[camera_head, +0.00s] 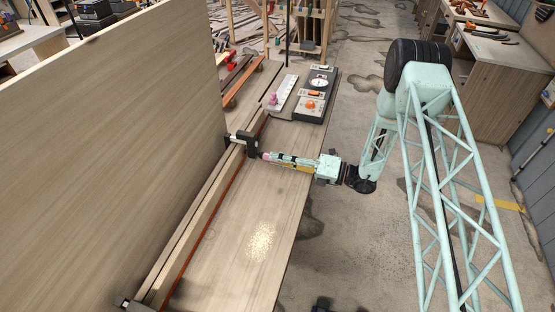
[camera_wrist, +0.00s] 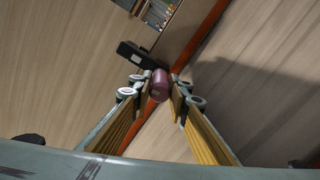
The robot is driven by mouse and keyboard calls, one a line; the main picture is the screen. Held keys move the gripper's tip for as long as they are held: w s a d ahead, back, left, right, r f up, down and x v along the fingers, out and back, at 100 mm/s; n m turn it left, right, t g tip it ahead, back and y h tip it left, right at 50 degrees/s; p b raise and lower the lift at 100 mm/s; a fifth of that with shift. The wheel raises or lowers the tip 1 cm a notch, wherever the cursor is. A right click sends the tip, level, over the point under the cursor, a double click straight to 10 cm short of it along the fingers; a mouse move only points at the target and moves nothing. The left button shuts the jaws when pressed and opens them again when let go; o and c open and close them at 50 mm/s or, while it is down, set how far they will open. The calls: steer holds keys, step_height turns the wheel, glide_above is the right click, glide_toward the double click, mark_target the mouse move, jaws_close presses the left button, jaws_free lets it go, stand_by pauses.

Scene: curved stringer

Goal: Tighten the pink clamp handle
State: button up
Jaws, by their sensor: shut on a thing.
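The pink clamp handle (camera_wrist: 160,86) sits between the two fingers of my gripper (camera_wrist: 160,95) in the wrist view, and the fingers are shut on it. In the head view only a small bit of the pink handle (camera_head: 265,156) shows at the tip of my gripper (camera_head: 272,157). The black clamp body (camera_head: 248,145) stands just beyond, against the wooden strip and the tall panel; it also shows in the wrist view (camera_wrist: 137,57). The clamp's contact with the wood is too small to judge.
A tall wooden panel (camera_head: 110,140) rises on the left. A long wooden stringer (camera_head: 205,207) runs along its foot on the bench (camera_head: 235,240). Control boxes (camera_head: 312,105) and a white strip with pink items (camera_head: 283,93) lie at the bench's far end. Another clamp (camera_head: 130,305) is at the near end.

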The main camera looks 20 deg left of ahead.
steer(key=o, duration=0.8)
steer(key=shift+o, duration=0.2)
steer(key=shift+n, duration=0.7)
steer(key=shift+n, duration=1.8)
steer(key=shift+n+p, duration=0.35)
steer(key=shift+n, duration=1.95)
steer(key=shift+n+p, duration=1.05)
steer(key=shift+n, duration=1.65)
steer(key=shift+n+p, duration=1.8)
steer(key=shift+n, duration=0.9)
steer(key=d+b, duration=0.1)
steer(key=d, duration=1.2)
steer(key=shift+d+b, duration=0.4)
